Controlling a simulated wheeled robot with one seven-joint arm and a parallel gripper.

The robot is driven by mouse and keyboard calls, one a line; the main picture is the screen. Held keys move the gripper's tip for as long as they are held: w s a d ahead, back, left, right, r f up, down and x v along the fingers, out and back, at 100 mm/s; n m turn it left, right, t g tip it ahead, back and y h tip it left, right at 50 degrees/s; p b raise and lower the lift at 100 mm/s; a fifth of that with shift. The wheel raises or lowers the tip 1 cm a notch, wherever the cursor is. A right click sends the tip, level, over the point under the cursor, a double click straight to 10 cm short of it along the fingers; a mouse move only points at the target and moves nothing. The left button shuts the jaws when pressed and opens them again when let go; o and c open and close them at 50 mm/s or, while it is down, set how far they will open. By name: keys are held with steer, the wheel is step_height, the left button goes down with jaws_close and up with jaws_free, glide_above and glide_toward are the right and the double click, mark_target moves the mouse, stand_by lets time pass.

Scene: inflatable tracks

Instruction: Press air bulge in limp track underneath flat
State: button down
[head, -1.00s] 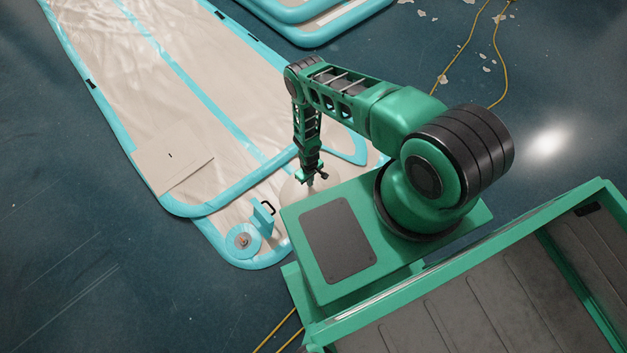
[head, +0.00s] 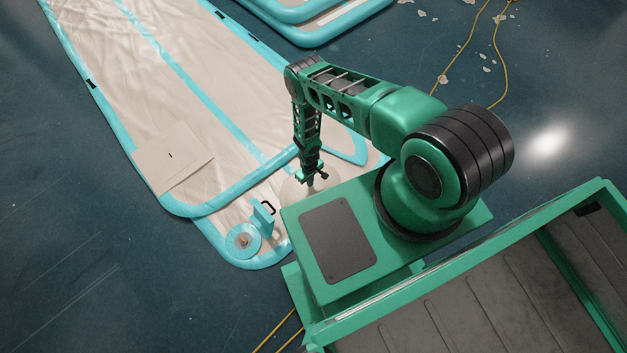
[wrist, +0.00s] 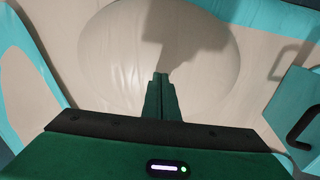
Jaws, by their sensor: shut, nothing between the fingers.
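The air bulge (head: 291,193) is a round beige dome in the lower end of the limp track (head: 226,217), partly hidden behind my gripper and body in the head view. In the wrist view the bulge (wrist: 120,55) is a wide, raised oval with a shadow across its upper right. My gripper (head: 311,183) points down over the bulge. Its fingers (wrist: 160,76) are shut and empty, with the tips over the middle of the dome. I cannot tell whether they touch it.
A blue block with a black handle (head: 263,214) and a blue disc (head: 243,241) are left of the bulge. Another blue-edged track (head: 165,95) overlaps the limp one, with a beige flap (head: 172,157) on it. Yellow cords (head: 466,45) lie on the floor.

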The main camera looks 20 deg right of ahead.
steer(key=shift+f, duration=1.9)
stand_by(6.1)
